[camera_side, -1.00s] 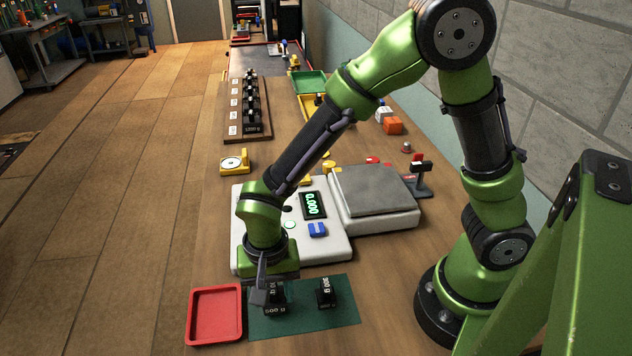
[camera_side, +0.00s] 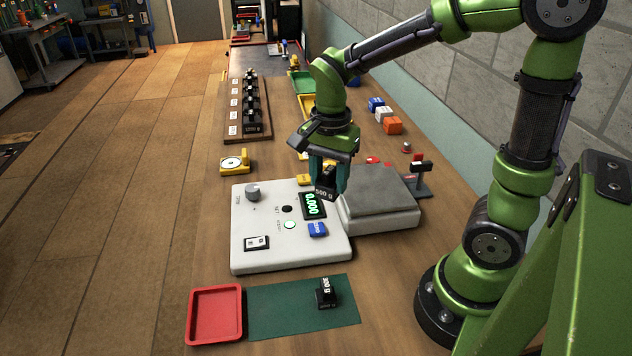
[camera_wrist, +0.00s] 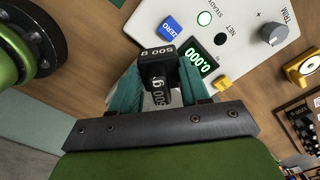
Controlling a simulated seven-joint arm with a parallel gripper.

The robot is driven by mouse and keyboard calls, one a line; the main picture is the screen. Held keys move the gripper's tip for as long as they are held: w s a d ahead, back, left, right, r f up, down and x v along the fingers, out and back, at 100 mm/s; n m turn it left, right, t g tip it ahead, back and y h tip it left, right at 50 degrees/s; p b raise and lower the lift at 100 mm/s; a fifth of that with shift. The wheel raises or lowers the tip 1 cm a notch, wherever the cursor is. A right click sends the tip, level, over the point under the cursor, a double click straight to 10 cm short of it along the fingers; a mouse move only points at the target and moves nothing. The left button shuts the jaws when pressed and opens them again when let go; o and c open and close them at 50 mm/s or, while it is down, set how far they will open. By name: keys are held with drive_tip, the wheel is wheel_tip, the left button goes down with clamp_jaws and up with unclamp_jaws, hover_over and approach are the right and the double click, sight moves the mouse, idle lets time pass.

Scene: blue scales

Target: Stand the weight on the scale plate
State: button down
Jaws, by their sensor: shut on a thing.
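My gripper (camera_side: 330,165) is shut on a black weight (camera_side: 326,188) marked 500 g. It holds the weight in the air by the left edge of the scale plate, near the display. In the wrist view the weight (camera_wrist: 158,62) sits between the teal fingers of my gripper (camera_wrist: 157,84). The grey scale plate (camera_side: 378,192) is bare, with its left corner partly behind my gripper. The scale's white console (camera_side: 275,254) has a green display (camera_side: 313,205) reading 0.000.
A second black weight (camera_side: 326,295) stands on the green mat (camera_side: 280,312) beside a red tray (camera_side: 215,315). A rack of black weights (camera_side: 250,110) stands farther back. A small stand (camera_side: 421,180) is right of the plate.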

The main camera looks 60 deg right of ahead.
drive_tip(key=s+d+f+m, duration=0.1)
drive_tip(key=s+d+m, duration=0.95)
drive_tip(key=s, duration=0.45)
hover_over(381, 174)
drive_tip(key=shift+f, duration=2.55)
drive_tip(key=shift+f, duration=0.1)
drive_tip(key=c, duration=0.5)
unclamp_jaws()
drive_tip(key=shift+f, duration=0.1)
drive_tip(key=shift+c, duration=0.2)
